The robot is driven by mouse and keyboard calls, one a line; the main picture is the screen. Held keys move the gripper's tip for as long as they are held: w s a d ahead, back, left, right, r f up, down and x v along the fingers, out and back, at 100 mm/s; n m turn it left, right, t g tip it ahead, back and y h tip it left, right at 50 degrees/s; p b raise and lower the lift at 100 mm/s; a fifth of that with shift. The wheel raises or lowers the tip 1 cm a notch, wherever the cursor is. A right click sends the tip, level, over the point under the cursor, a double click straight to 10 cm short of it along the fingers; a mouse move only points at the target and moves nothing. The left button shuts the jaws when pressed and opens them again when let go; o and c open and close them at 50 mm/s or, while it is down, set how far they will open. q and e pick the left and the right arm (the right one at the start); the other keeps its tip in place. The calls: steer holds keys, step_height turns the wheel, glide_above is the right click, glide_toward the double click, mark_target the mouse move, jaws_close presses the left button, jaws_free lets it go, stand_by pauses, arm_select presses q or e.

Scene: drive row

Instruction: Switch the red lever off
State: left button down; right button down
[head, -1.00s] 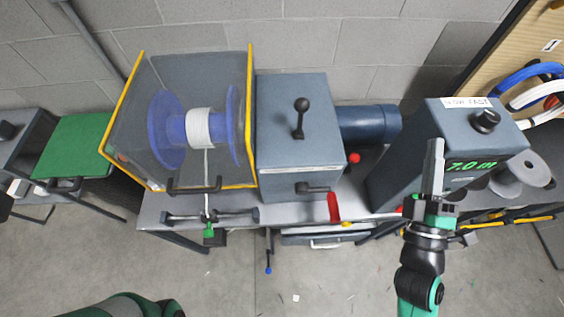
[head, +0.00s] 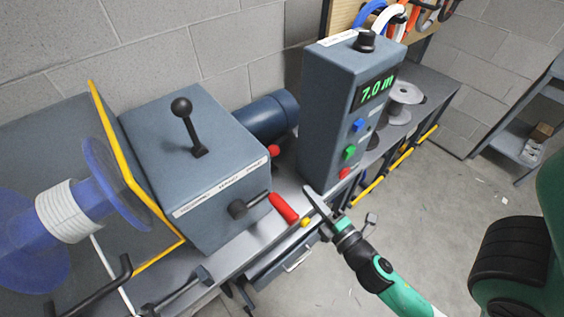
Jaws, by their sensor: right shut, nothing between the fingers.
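The red lever (head: 283,208) is at the front edge of the bench, just right of the grey gearbox. It slants from upper left to lower right. A small yellow part (head: 306,222) sits just right of its lower end. My right gripper (head: 311,192) is shut and empty. Its fingertips are just right of the lever in the picture and look apart from it; the depth gap is hard to judge. My left gripper is out of view.
The control box (head: 331,112) stands behind my right gripper, with blue, green and red buttons. A spool (head: 75,212) is at left.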

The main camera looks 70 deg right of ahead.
steer(key=p, duration=0.3)
glide_toward(277, 154)
steer(key=p+x, duration=0.1)
steer(key=x, duration=0.5)
steer(key=shift+w, duration=0.1)
steer(key=shift+w+d, duration=0.2)
steer(key=shift+w, duration=0.1)
